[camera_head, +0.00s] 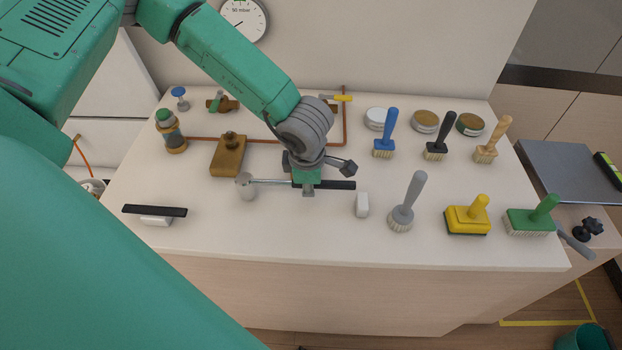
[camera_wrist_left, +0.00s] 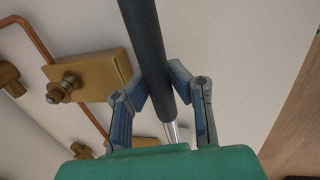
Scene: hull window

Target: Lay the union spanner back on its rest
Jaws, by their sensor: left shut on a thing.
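My left gripper (camera_head: 308,187) is shut on the union spanner, which has a black handle (camera_head: 340,185) and a thin metal shaft (camera_head: 270,182). The spanner lies roughly level across the picture, with its grey head at the left. The head is over or against a short pale cylinder (camera_head: 248,193); I cannot tell whether they touch. In the left wrist view the black handle (camera_wrist_left: 147,40) runs between the blue-grey fingers (camera_wrist_left: 160,105). A small white block (camera_head: 362,205), possibly part of the rest, stands just right of the handle's end. My right gripper is not in view.
A black bar (camera_head: 155,210) lies on a white block at the left. A brass block (camera_head: 228,155) and copper pipe (camera_head: 344,115) lie behind the spanner. Several brushes, including a grey one (camera_head: 402,215), stand to the right. The worktop's front middle is clear.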

